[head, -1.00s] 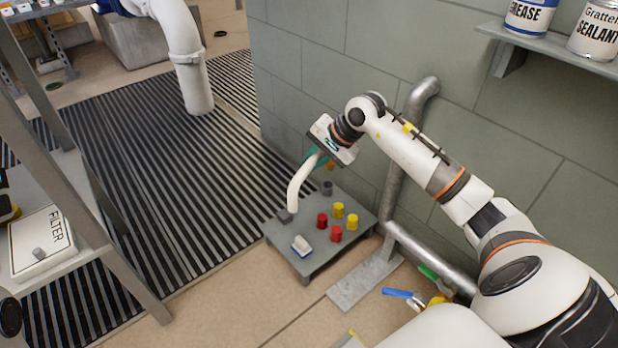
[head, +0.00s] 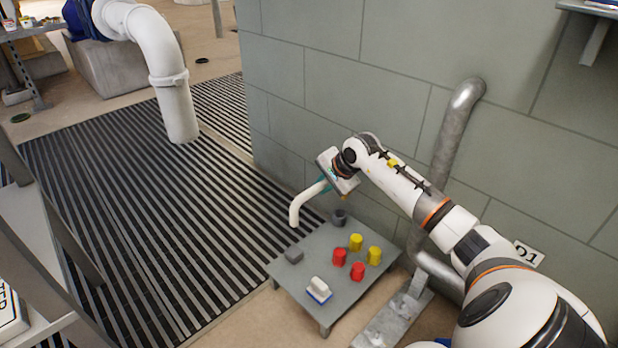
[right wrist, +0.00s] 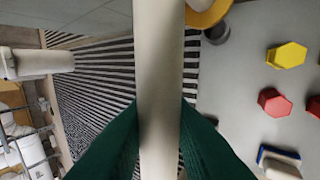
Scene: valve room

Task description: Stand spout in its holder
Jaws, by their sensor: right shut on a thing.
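The spout (head: 303,204) is a cream, curved pipe. My right gripper (head: 326,183) is shut on it, with green fingers on both sides of the pipe in the right wrist view (right wrist: 160,135). The spout's bent free end hangs above the back left edge of the low grey table (head: 285,271), apart from it. A dark grey round cup (head: 339,217) stands at the table's back corner, and a small grey block (head: 293,256) sits at its left edge. I cannot tell for certain which is the holder. My left gripper is not in view.
Two red pieces (head: 339,257) and two yellow pieces (head: 356,242) stand mid-table. A white brush-like block with a blue base (head: 319,289) lies near the front. A wall and metal pipe (head: 455,130) stand behind my right arm. Striped floor grating (head: 130,210) lies left.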

